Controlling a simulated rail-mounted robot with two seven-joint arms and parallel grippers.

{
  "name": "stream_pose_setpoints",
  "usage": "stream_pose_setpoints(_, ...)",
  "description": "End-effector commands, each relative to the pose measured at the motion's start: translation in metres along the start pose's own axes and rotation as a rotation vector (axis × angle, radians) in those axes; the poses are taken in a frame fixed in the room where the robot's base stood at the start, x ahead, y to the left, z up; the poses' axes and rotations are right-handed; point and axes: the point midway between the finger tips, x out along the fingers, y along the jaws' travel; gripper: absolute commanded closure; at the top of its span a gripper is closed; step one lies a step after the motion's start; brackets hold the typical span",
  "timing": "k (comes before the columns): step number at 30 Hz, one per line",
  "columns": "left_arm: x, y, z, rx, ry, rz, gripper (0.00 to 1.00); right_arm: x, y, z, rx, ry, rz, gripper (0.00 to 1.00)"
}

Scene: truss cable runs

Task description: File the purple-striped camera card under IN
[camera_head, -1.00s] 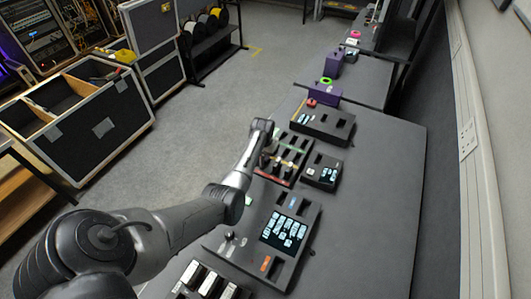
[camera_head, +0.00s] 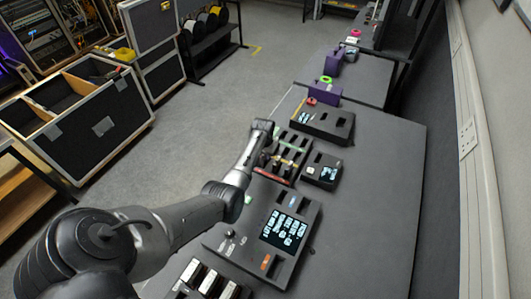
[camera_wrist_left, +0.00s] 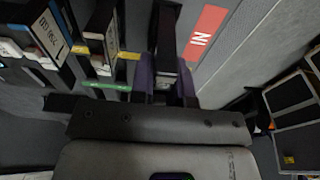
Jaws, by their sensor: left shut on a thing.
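The card rack (camera_head: 302,144) stands on the dark table in the head view, with a red strip at its near edge. My left gripper (camera_head: 266,150) is over the rack's left side; the arm partly hides it. In the left wrist view, my left gripper (camera_wrist_left: 166,85) is shut on a dark upright card (camera_wrist_left: 167,50). Purple shows on both sides of the card's lower end; I cannot tell whether it is stripe or finger. The red IN label (camera_wrist_left: 205,32) lies just right of the card. Whether the card is seated in a slot is unclear. My right gripper is out of view.
Other cards with pale labels (camera_wrist_left: 44,35) stand left in the wrist view. In the head view, a console with a lit screen (camera_head: 285,230) lies nearer, and a small black device (camera_head: 322,171) sits right of the rack. The table's right side is clear.

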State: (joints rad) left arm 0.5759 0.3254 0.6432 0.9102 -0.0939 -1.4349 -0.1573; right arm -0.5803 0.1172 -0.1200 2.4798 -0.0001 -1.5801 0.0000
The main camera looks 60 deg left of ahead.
Motion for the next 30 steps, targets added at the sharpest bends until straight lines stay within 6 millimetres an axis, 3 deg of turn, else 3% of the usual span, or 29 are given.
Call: stream_pose_setpoints(30, 0.0091, -0.0002, 0.0011, -0.001, 0.0, 0.001, 1.0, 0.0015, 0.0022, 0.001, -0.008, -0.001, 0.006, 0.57)
